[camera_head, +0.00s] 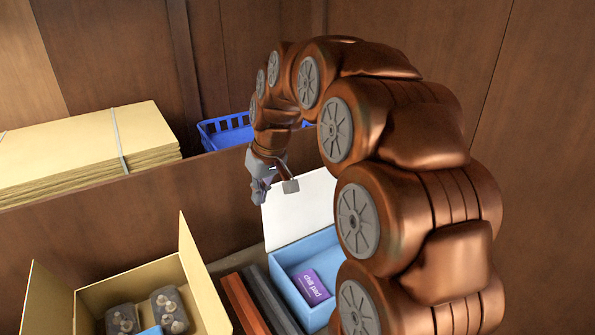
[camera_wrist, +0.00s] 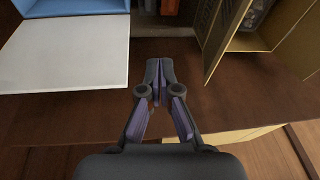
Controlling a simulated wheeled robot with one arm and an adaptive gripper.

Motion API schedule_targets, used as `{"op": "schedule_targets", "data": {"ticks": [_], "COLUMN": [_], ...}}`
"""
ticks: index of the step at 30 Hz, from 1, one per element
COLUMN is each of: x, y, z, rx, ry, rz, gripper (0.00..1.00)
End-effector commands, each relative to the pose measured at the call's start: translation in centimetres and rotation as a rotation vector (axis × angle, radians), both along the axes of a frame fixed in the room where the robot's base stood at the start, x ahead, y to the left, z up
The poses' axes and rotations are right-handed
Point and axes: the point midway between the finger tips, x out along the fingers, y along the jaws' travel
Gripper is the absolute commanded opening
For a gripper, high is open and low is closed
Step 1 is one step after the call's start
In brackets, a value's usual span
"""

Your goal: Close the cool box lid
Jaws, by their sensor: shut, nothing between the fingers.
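The cool box (camera_head: 290,267) is a light blue box at the lower middle of the head view, partly hidden by my arm. Its white lid (camera_head: 300,212) stands open and raised at the back. A purple chill pad (camera_head: 311,287) lies inside. In the wrist view the lid (camera_wrist: 65,55) fills the upper left, with the blue box wall (camera_wrist: 75,8) beyond it. My gripper (camera_wrist: 160,68) is shut and empty, to the right of the lid in the wrist view and apart from it. In the head view my gripper (camera_head: 262,190) is just left of the lid's upper edge.
An open cardboard box (camera_head: 205,290) with mushroom trays (camera_head: 168,308) stands left of the cool box. Dark and orange-brown slats (camera_head: 240,302) lie between them. Strapped flat cardboard (camera_head: 85,155) and a blue basket (camera_head: 228,137) are on the ledge behind.

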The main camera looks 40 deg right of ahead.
Motion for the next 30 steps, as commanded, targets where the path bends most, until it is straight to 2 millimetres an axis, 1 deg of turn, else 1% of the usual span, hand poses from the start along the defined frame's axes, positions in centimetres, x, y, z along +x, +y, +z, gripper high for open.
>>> {"op": "schedule_targets", "data": {"ticks": [1, 3, 5, 6, 8, 9, 15, 18, 21, 24, 27, 30], "x": [1.4, 3.2, 4.6, 5.6, 6.9, 7.7, 10.9, 11.9, 12.5, 12.7, 13.0, 13.5], "y": [-1.3, -3.2, -4.8, -6.0, -7.7, -8.9, -14.9, -17.1, -18.7, -19.6, -19.8, -19.9], "z": [0.1, 0.3, 0.6, 0.8, 0.8, 0.9, 1.4, 1.2, 1.4, 1.5, 1.2, 0.4], "rx": [-0.001, -0.006, -0.011, -0.017, -0.022, -0.027, -0.060, -0.073, -0.087, -0.094, -0.095, -0.095], "ry": [-0.020, -0.049, -0.074, -0.092, -0.113, -0.131, -0.204, -0.223, -0.242, -0.251, -0.253, -0.252], "rz": [-0.010, -0.017, -0.023, -0.030, -0.037, -0.044, -0.073, -0.083, -0.090, -0.093, -0.095, -0.095], "gripper": [0.00, 0.00, 0.00, 0.00, 0.00, 0.00, 0.00, 0.00, 0.00, 0.00, 0.00, 0.00]}}
